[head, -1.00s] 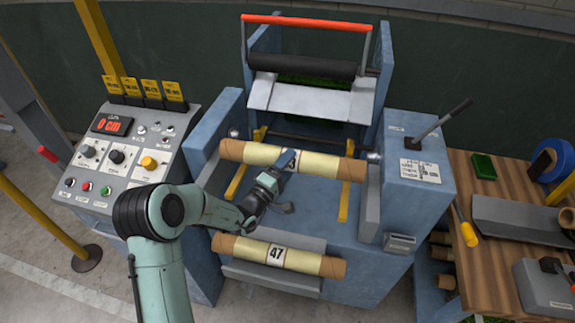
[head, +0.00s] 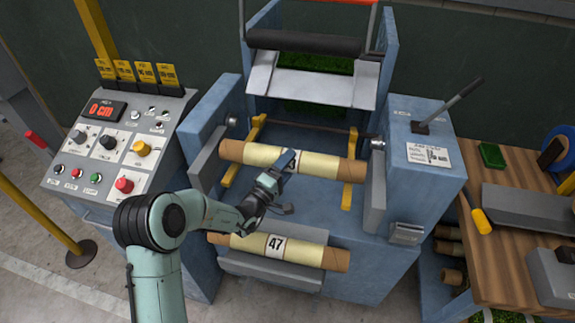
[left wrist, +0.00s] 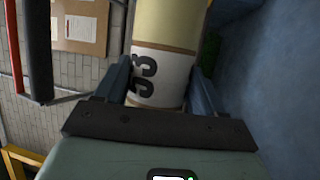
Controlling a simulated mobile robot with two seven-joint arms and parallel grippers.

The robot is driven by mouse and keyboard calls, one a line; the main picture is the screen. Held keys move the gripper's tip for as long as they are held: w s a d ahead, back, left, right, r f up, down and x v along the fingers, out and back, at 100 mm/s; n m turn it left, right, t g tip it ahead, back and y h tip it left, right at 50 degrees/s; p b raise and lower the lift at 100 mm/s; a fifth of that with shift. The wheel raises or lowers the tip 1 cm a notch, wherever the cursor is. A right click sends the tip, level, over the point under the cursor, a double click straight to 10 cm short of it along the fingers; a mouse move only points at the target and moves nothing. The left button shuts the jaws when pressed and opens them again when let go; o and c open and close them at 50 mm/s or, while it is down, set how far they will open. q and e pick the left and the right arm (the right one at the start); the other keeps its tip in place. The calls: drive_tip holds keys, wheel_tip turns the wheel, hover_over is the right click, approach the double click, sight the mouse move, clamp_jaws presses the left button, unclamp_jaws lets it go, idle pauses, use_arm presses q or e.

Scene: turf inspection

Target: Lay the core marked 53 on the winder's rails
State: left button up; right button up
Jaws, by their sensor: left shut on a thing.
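The core marked 53 (head: 252,154) is a pale yellow roll with brown ends. My left gripper (head: 287,163) is shut around its middle and covers most of its label in the head view. In the left wrist view the label 53 (left wrist: 155,75) shows between the two fingers (left wrist: 160,92). The core lies crosswise over the winder's two yellow rails, left (head: 229,180) and right (head: 347,196), roughly level. I cannot tell whether it touches them. My right gripper is not in view.
A core marked 47 (head: 312,254) lies on the grey front shelf (head: 243,263), below my left gripper. Grey side plates (head: 375,195) flank the rails. A control panel (head: 110,150) stands at left, a wooden bench (head: 510,235) at right.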

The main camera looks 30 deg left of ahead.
use_arm(q)
drive_tip(key=o, duration=1.6)
drive_tip(key=shift+f, duration=0.15)
drive_tip(key=shift+s, duration=0.1)
